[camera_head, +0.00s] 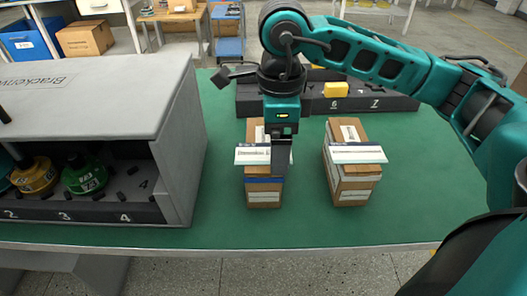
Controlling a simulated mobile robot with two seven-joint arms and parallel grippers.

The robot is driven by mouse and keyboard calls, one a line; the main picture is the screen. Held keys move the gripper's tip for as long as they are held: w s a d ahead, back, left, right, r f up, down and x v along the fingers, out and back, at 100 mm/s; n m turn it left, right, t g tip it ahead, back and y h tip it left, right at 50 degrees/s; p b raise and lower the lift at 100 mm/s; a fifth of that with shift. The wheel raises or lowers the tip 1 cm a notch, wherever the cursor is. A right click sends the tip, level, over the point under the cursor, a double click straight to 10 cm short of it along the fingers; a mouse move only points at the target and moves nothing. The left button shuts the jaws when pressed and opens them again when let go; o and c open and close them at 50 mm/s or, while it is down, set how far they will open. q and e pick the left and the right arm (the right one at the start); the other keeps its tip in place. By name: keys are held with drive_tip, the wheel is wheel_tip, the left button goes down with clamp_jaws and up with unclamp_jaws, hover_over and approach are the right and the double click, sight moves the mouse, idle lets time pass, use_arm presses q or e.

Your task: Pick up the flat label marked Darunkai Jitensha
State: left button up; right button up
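Two cardboard boxes stand on the green table, each with a flat white label on top. The left label (250,155) lies across the left box (263,193); its print looks like "Dimension" but is partly hidden. The right label (358,154) lies across the right box (352,190); its print is too small to read. I cannot tell which is marked Darunkai Jitensha. My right gripper (281,165) points down at the left box, its fingers in front of the left label's right part. Its finger gap and any contact are hidden. My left gripper is not in view.
A grey shelf unit (95,90) stands on the left, with a yellow motor (36,176) and a green motor (84,177) in numbered bays. A dark numbered rack (385,101) with a yellow block (335,90) is behind the boxes. The table's right front (400,215) is clear.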

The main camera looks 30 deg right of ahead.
drive_tip(key=shift+c, duration=0.2)
drive_tip(key=c, duration=1.1)
